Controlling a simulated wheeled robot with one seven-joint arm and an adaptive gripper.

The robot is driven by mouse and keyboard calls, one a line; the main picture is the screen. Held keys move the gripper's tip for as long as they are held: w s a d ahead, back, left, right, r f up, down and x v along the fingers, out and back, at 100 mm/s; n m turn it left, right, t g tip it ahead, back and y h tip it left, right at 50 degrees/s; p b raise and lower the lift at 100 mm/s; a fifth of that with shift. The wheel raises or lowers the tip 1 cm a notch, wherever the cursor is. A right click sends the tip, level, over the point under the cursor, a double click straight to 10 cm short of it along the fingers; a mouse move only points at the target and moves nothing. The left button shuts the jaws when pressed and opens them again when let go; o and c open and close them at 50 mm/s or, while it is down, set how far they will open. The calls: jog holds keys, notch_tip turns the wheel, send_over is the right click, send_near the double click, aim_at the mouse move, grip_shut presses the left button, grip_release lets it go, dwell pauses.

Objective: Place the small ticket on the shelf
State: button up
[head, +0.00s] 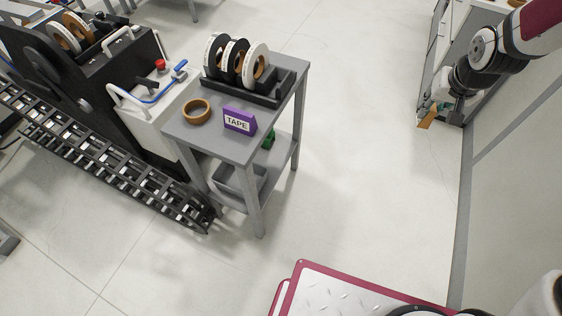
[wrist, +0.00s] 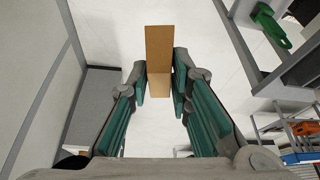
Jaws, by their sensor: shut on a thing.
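My gripper (head: 437,103) is at the upper right of the head view, held out above the floor. It is shut on a small flat brown piece, which looks like the small ticket (head: 427,119). In the wrist view the brown ticket (wrist: 159,45) stands out between the green-padded fingers (wrist: 160,82) and reaches past their tips. No print on it can be read. A grey stand with a lower shelf (head: 283,152) is left of centre in the head view, well apart from my gripper. I cannot tell whether this is the task's shelf.
The stand's top carries tape reels (head: 237,62), a brown roll (head: 196,111) and a purple TAPE box (head: 239,120). A green thing (wrist: 270,25) sits on a grey surface in the wrist view. A roller conveyor (head: 110,165) lies left. Floor between stand and gripper is clear.

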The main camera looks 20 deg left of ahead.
jog(key=w+a+f+n+y+b, duration=0.1)
jog(key=w+a+f+n+b, duration=0.1)
jog(key=w+a+f+b, duration=0.45)
jog(key=w+a+f+n+y+b, duration=0.1)
jog(key=w+a+f+n+b, duration=0.2)
jog(key=a+f, duration=0.45)
jog(key=n+g+y+b, duration=0.3)
jog(key=n+b, duration=0.8)
jog(key=b, duration=1.6)
send_over(266, 165)
notch_tip(266, 165, down, 39)
jog(key=g+h, duration=0.1)
notch_tip(266, 165, down, 9)
jog(key=b, duration=0.4)
jog(key=shift+s, duration=0.1)
jog(key=shift+f, duration=0.2)
jog(key=o, duration=0.9)
jog(key=shift+r, duration=0.1)
